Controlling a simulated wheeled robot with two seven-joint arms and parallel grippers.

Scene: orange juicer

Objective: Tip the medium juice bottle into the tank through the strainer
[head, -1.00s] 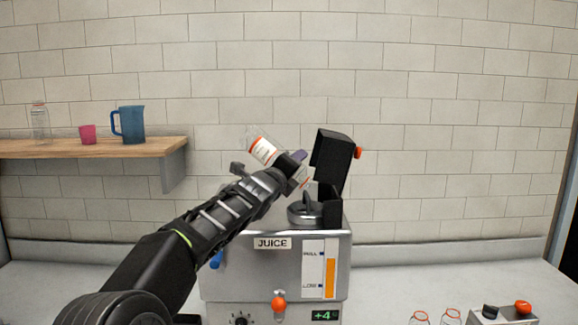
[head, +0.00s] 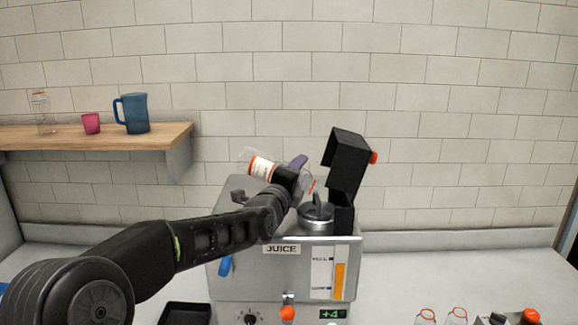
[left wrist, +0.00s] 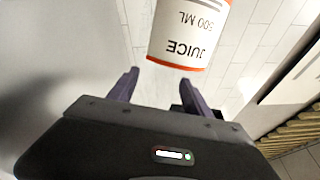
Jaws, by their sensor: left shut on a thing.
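The juice bottle (head: 262,168), clear with a white and orange label, is held tilted, base up to the left and neck down to the right. My left gripper (head: 294,172) is shut on it. In the left wrist view, the label (left wrist: 187,35) reads JUICE upside down, beyond the fingers (left wrist: 160,88). The round metal strainer (head: 317,222) with an upright handle sits on top of the steel juice tank (head: 290,270). The bottle's neck end is just above and left of the strainer. Flow from the mouth cannot be made out. My right gripper is not in view.
The tank's black lid (head: 346,150) stands open behind the strainer. A wooden shelf (head: 80,138) at left holds a blue jug (head: 134,113), a pink cup (head: 91,123) and a clear bottle (head: 42,113). Small bottles (head: 457,316) stand at lower right.

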